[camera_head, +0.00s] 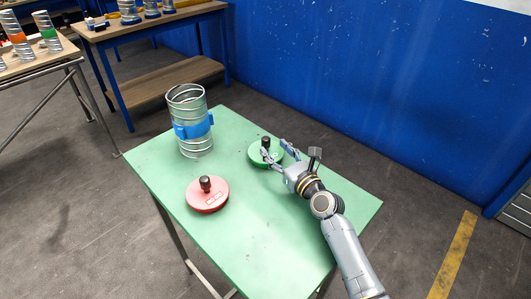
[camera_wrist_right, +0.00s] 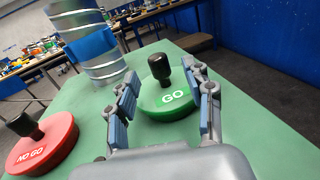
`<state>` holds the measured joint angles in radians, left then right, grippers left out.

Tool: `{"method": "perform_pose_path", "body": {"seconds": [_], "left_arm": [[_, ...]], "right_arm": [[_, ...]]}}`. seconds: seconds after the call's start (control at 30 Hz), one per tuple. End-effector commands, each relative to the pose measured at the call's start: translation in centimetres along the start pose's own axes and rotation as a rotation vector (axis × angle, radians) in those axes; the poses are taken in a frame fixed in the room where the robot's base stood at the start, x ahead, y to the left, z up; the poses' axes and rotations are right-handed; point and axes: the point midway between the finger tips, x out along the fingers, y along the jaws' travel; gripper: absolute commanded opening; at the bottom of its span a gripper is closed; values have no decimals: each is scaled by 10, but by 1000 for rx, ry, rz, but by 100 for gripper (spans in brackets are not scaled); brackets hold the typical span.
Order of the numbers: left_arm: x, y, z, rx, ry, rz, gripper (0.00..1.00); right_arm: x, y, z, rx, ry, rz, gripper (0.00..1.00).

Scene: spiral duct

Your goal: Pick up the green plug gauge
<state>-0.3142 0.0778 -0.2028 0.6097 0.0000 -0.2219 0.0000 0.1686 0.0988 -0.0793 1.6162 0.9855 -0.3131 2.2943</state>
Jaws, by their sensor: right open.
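The green plug gauge (camera_head: 256,158) is a round green disc with a black knob, standing on the green table. In the right wrist view the gauge appears between and beyond the two open fingers (camera_wrist_right: 168,95), and nothing is gripped. In the head view the fingers cover part of the gauge's right side. My left gripper is not in view.
A red NO GO gauge (camera_head: 208,195) with a black knob sits at the front left of the green table (camera_head: 262,233). A spiral duct (camera_head: 187,104) with a blue band stands upright at the back left. The table's front right is bare. A blue wall (camera_head: 340,65) is behind.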

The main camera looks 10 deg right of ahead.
Motion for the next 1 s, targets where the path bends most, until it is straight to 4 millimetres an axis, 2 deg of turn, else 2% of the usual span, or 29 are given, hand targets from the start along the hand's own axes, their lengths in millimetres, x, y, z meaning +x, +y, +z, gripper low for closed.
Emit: {"method": "perform_pose_path", "body": {"seconds": [0.17, 0.33, 0.5, 0.77, 1.0], "left_arm": [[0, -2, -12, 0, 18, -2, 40], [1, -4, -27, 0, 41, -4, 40], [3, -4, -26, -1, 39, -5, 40], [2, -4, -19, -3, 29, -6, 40], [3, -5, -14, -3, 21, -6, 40]], "right_arm": [[12, 0, 0, -1, 0, 0, 52], [37, 2, -4, -3, 0, 0, 52], [55, 2, -4, -2, 0, -1, 52], [57, 2, -4, -1, 1, -1, 52], [57, 2, -4, -1, 1, -1, 3]]}}
